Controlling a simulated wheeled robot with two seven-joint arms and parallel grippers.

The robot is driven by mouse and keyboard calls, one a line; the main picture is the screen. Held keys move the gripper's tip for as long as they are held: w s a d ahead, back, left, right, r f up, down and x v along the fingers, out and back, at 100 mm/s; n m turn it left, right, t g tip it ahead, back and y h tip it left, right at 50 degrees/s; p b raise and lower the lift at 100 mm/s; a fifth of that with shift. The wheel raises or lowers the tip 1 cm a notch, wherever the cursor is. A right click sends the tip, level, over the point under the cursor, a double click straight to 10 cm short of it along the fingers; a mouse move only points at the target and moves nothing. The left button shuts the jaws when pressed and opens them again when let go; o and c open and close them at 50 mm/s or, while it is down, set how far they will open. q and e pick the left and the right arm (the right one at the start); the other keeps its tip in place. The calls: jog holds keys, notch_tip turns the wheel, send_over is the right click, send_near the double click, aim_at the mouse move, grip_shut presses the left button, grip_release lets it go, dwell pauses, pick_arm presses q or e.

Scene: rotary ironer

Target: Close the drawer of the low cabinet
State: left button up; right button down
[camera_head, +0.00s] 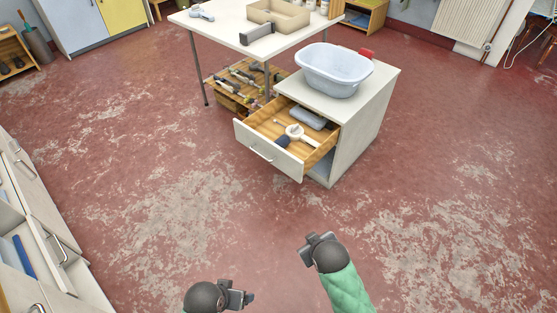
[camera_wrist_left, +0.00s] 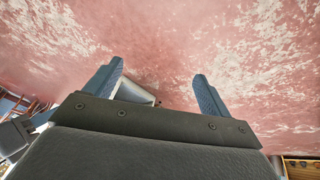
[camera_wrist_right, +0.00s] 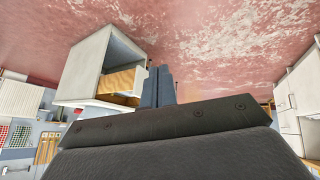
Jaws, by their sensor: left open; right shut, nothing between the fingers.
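The low cabinet (camera_head: 362,125) is a white box near the table, at the upper middle right of the head view. Its drawer (camera_head: 274,157) is pulled well out toward the lower left, with a bar handle (camera_head: 262,153) on its white front. Inside lie a grey item, a round white-and-wood item and a dark-ended tool. My left gripper (camera_head: 246,298) is open and empty at the bottom of the head view, well away from the drawer. My right gripper (camera_head: 310,243) is shut and empty, in front of the drawer but apart from it. The cabinet (camera_wrist_right: 88,65) also shows in the right wrist view.
A pale blue tub (camera_head: 334,70) stands on the cabinet. A white table (camera_head: 228,24) with boxes is behind, with a wooden crate of tools (camera_head: 236,84) below. White drawer units (camera_head: 35,215) line the left edge. The red floor before the drawer is clear.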

jog(key=w+a+f+n+t+y+b, duration=0.1)
jog(key=w+f+n+t+b, duration=0.15)
jog(key=w, duration=0.55)
jog(key=w+a+f+n+t+b, duration=0.1)
jog(key=w+f+n+t+b, duration=0.2)
jog(key=w, duration=0.6)
jog(key=n+t+y+b, duration=0.35)
jog(key=n+y, duration=0.35)
jog(key=n, duration=0.6)
send_near(280, 155)
jog(key=s+a+r, duration=0.3)
jog(key=s, duration=0.3)
pick_arm(q)
jog(key=d+f+t, duration=0.2)
jog(key=f, duration=1.2)
jog(key=d+f+t+h, duration=0.1)
jog(key=d+f, duration=0.2)
jog(key=f, duration=1.1)
jog(key=shift+d+f+t+h+b, duration=0.15)
jog(key=shift+d+t+h+b, duration=0.15)
jog(key=shift+t+b, duration=0.1)
pick_arm(e)
jog(key=shift+g, duration=0.3)
jog(key=shift+w+a, duration=0.35)
jog(key=shift+w, duration=1.65)
jog(key=shift+w+a, duration=0.4)
jog(key=shift+w, duration=1.6)
jog(key=shift+w+a, duration=0.35)
jog(key=shift+w, duration=1.65)
jog(key=shift+d, duration=0.1)
